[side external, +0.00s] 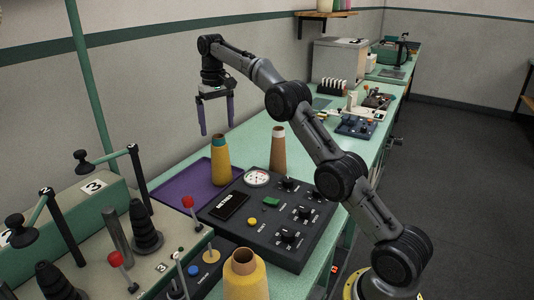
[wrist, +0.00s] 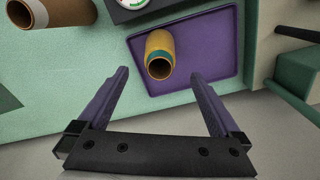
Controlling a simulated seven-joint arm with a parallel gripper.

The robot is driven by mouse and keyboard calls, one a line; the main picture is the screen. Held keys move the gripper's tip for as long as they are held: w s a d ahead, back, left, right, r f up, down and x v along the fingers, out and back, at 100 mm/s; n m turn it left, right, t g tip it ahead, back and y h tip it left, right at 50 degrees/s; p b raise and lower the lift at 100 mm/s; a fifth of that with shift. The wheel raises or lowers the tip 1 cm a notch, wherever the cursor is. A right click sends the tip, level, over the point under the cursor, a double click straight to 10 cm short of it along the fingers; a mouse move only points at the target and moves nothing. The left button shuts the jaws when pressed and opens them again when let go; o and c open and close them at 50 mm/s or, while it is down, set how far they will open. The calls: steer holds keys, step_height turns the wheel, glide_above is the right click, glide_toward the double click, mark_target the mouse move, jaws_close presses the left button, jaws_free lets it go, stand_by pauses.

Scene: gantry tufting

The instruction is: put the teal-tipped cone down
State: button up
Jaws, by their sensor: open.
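The teal-tipped cone (side external: 220,163) is yellow with a teal band near its top and stands upright on the purple tray (side external: 176,188) in the side view. In the wrist view the cone (wrist: 159,55) shows from above, standing on the tray (wrist: 215,60) toward its left part, with its hollow top facing me. My gripper (side external: 216,117) is open and empty, above and apart from the cone. In the wrist view its two purple fingers (wrist: 162,80) are spread wide, and the cone shows between and beyond their tips.
A dark control panel (side external: 265,215) with knobs and a gauge lies in front. Another yellow cone (side external: 245,275) stands nearest the camera. Posts and red-knobbed levers (side external: 117,259) rise at left.

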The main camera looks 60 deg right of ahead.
steer(key=s+a+r+n+t, duration=0.1)
steer(key=s+a+r+t, duration=0.1)
steer(key=s+a+r, duration=0.55)
steer(key=s+a+r+n+t, duration=0.1)
steer(key=s+a+r, duration=0.25)
steer(key=s, duration=0.65)
steer(key=s+a+f+n+t, duration=0.1)
steer(key=s+a+f, duration=0.1)
steer(key=s+f, duration=0.2)
steer(key=s+a+f, duration=0.2)
steer(key=s+f, duration=0.2)
steer(key=s, duration=0.6)
steer(key=s+a+f+n+t, duration=0.1)
steer(key=s+a+f, duration=0.1)
steer(key=s+f, duration=0.2)
steer(key=s, duration=0.3)
steer(key=shift+s+n+t, duration=0.3)
steer(key=shift+s, duration=0.05)
